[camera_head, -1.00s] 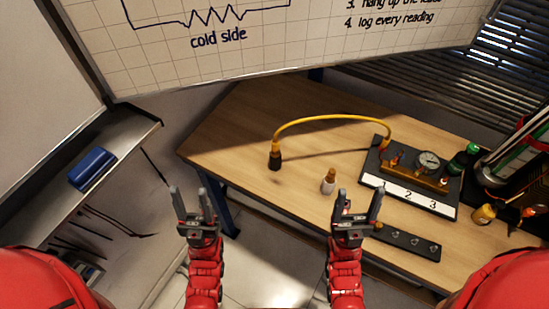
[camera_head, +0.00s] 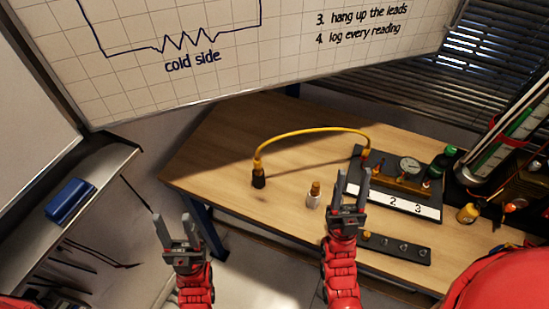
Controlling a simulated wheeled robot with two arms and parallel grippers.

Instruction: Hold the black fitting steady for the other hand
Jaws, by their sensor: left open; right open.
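The black fitting (camera_head: 259,178) stands on the wooden table, at the left end of a yellow hose (camera_head: 310,131). The hose arches over to the gauge board (camera_head: 398,205) on the right. My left gripper (camera_head: 172,230) is open and empty, left of and nearer than the fitting, off the table's front edge. My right gripper (camera_head: 352,188) is open and empty, to the right of the fitting. It overlaps the front of the table in the picture. Neither gripper touches the fitting.
A small bottle with a brown top (camera_head: 313,196) stands between the fitting and my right gripper. A dark strip with several round sockets (camera_head: 402,247) lies at the table's front. A gauge (camera_head: 409,165) sits on the board. The wooden table (camera_head: 215,150) is clear left of the fitting.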

